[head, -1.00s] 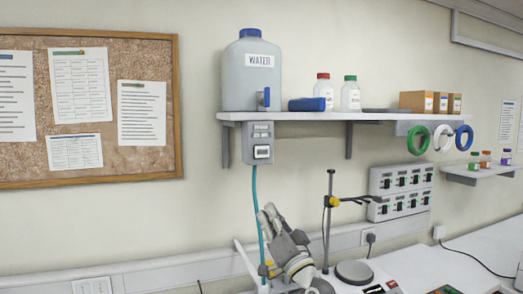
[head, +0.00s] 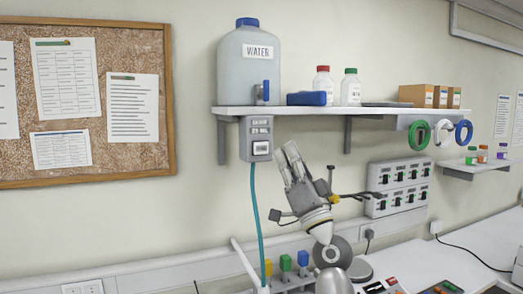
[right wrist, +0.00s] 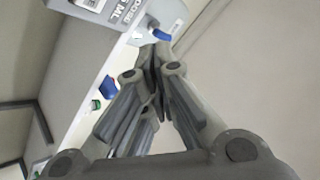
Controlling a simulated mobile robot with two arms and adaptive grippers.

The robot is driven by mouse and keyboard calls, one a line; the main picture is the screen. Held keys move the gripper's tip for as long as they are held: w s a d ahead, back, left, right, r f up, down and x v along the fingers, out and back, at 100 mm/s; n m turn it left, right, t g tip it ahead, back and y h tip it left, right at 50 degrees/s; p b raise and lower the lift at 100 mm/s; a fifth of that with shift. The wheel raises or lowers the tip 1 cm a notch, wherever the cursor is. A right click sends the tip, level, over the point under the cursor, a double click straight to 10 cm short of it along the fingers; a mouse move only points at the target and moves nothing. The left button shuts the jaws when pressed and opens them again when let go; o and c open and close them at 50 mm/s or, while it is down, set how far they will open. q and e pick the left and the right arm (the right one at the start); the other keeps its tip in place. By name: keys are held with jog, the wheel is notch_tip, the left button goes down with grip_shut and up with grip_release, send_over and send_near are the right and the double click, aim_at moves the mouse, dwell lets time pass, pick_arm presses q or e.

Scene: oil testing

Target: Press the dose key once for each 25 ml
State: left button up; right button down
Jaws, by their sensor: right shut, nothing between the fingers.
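The dose box (head: 257,125) is a grey unit fixed under the front left of the shelf, labelled with a dose of 25 ML. Its pale dose key (head: 261,148) sits low on its front face. My right gripper (head: 286,149) is shut and empty, pointing up, just right of the key in the head view; a gap shows between them there. In the right wrist view the shut fingertips (right wrist: 154,50) are below and right of the labelled box (right wrist: 125,14). The key is at that view's top edge, partly cut off. My left gripper is not in view.
A water tank (head: 250,75) with a blue tap stands on the shelf (head: 350,111) above the box. A teal hose (head: 256,215) hangs from the box.

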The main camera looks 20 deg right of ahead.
aim_at(261, 148)
jog(key=w+b, duration=0.3)
jog(key=w, duration=0.1)
jog(key=w+b, duration=0.3)
jog(key=w, duration=0.1)
jog(key=shift+w+d, duration=0.2)
jog(key=shift+w, duration=0.05)
jog(key=shift+b, duration=0.3)
dwell(1.0)
jog(key=shift+w+f+b, duration=0.1)
jog(key=shift+w+b, duration=0.1)
jog(key=shift+b, duration=0.2)
jog(key=shift+w, duration=0.25)
